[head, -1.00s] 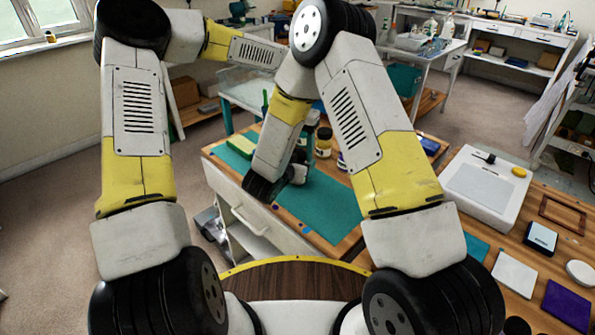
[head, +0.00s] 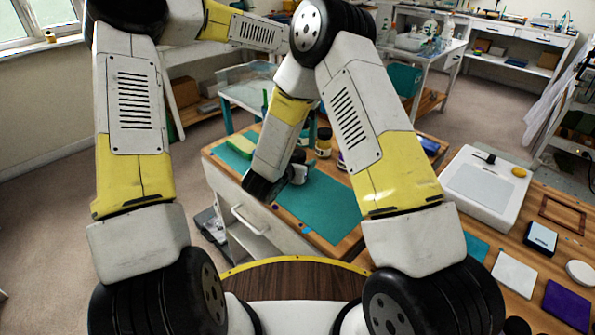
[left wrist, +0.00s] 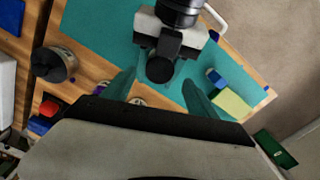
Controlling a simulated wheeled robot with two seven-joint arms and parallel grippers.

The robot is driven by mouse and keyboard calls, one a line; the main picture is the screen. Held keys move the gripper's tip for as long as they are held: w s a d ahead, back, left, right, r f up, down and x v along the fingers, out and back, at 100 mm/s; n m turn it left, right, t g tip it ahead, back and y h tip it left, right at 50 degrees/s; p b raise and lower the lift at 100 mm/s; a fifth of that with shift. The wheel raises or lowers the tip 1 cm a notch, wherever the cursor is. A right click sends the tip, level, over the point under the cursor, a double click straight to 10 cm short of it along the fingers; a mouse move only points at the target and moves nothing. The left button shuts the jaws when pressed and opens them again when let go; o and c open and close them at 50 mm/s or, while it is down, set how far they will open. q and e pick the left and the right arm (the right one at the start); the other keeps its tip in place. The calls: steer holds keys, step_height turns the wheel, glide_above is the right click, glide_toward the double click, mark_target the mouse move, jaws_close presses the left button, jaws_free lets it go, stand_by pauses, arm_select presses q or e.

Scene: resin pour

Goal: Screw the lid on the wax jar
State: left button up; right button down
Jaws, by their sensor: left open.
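My left gripper (left wrist: 160,92) points down over the bench with its two teal fingers spread and nothing visible between them. In the head view one teal finger (head: 312,125) shows beside my right forearm. My right gripper (head: 299,170) is low over the teal mat (head: 322,208); its white and black end (left wrist: 165,32) also shows in the left wrist view, its jaws unclear. A jar with a dark top (head: 323,143) stands at the mat's far edge, with a purple-marked jar (head: 341,160) beside it. Which jar holds wax, and where its lid is, I cannot tell.
A dark-topped round container (left wrist: 55,65) stands on bare wood beside the mat. A yellow-green block (head: 240,145) lies at the mat's left. A white machine (head: 485,190) stands on the right bench. The mat's near right part is clear.

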arm_select(q)
steer(key=o, duration=0.6)
steer(key=shift+c, duration=0.2)
step_height(320, 180, up, 12)
arm_select(e)
steer(key=c, duration=0.6)
jaws_free()
steer(key=shift+s, duration=0.1)
steer(key=v, duration=0.7)
steer(key=shift+s+a+r, duration=0.1)
steer(key=shift+s+a, duration=0.1)
steer(key=shift+s, duration=0.05)
